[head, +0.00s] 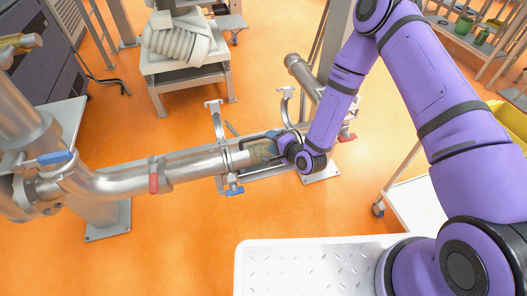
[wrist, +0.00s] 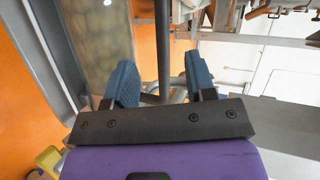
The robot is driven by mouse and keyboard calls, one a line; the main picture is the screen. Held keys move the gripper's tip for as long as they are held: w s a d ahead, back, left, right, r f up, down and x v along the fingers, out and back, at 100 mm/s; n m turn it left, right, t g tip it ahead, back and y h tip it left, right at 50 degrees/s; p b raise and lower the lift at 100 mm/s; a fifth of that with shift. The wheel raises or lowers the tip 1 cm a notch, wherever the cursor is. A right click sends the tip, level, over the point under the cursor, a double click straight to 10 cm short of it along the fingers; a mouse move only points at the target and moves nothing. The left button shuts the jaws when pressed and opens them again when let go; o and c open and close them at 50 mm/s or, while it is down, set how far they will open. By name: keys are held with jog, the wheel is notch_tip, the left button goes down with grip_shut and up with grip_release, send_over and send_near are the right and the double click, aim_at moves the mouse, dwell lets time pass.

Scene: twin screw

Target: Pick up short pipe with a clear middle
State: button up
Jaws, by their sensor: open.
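The short pipe with a clear middle (head: 262,151) lies in line with the steel pipework in the head view, at the middle of the picture. Its see-through, brownish section shows; its right end is hidden behind my gripper. In the wrist view its clear middle (wrist: 98,38) shows at the upper left, outside my left finger. My gripper (head: 279,139) is at the right part of the pipe, with blue fingers apart. In the wrist view my gripper (wrist: 163,78) is open, and a thin grey rod (wrist: 162,45) shows between the fingers. I cannot tell whether the fingers touch anything.
Raised open clamps (head: 216,122) stand by the pipe on a metal frame. A steel pipe with a red band (head: 154,176) runs left, and another steel pipe (head: 303,75) lies beyond. A white tray (head: 300,262) is at the front. Orange floor is open at front left.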

aim_at(263, 149)
jog(key=shift+x, duration=2.7)
jog(key=shift+a+r, duration=0.15)
jog(key=shift+r, duration=0.05)
grip_shut()
